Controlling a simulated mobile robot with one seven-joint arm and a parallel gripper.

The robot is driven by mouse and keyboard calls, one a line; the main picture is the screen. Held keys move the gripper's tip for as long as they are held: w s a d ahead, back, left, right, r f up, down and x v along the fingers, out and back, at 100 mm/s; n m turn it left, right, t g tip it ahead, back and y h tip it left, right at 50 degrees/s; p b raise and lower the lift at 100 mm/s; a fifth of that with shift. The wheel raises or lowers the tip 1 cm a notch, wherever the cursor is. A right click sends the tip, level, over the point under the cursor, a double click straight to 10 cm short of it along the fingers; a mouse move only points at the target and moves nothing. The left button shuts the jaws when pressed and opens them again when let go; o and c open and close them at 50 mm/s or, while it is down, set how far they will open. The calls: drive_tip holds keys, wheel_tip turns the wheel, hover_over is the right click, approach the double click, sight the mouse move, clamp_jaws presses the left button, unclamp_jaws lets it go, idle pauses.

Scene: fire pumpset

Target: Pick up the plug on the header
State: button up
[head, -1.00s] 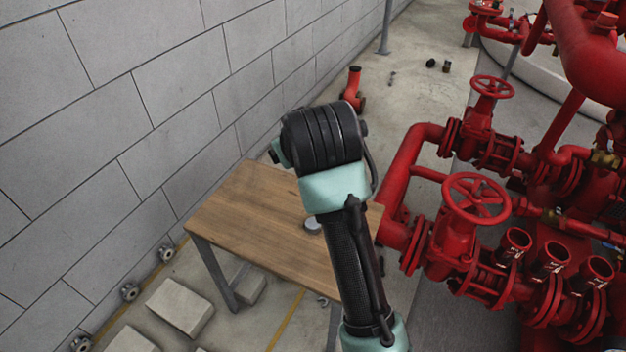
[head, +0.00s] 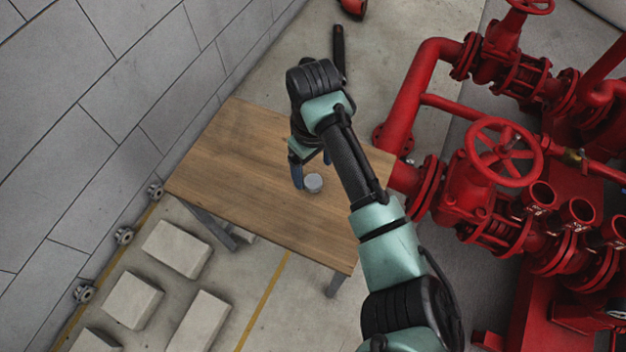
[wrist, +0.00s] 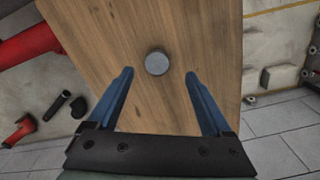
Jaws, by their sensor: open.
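A small round grey piece (head: 313,183), like a plug or cap, lies on the wooden table (head: 225,170). It also shows in the wrist view (wrist: 157,62), just beyond and between the two fingertips. My gripper (head: 311,166) is above the table, close to this piece. Its blue fingers are apart with nothing between them in the wrist view (wrist: 159,75). The red pipework at the right has several upright outlets (head: 541,195) with dark mouths. I cannot tell whether any plug sits on them.
A red handwheel valve (head: 503,152) and thick red pipe (head: 413,100) stand right of the table. A grey block wall (head: 90,110) runs along the left. Pale blocks (head: 178,248) lie on the floor in front. Most of the tabletop is bare.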

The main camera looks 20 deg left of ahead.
sight(313, 181)
drive_tip(key=shift+w+a+f+b, duration=0.15)
drive_tip(key=shift+f+b, duration=0.35)
drive_tip(key=shift+f, duration=1.05)
drive_tip(key=shift+w+d+f+b, duration=0.15)
drive_tip(key=shift+f+b, duration=0.3)
drive_tip(key=shift+f, duration=1.05)
drive_tip(key=shift+a, duration=0.1)
clamp_jaws()
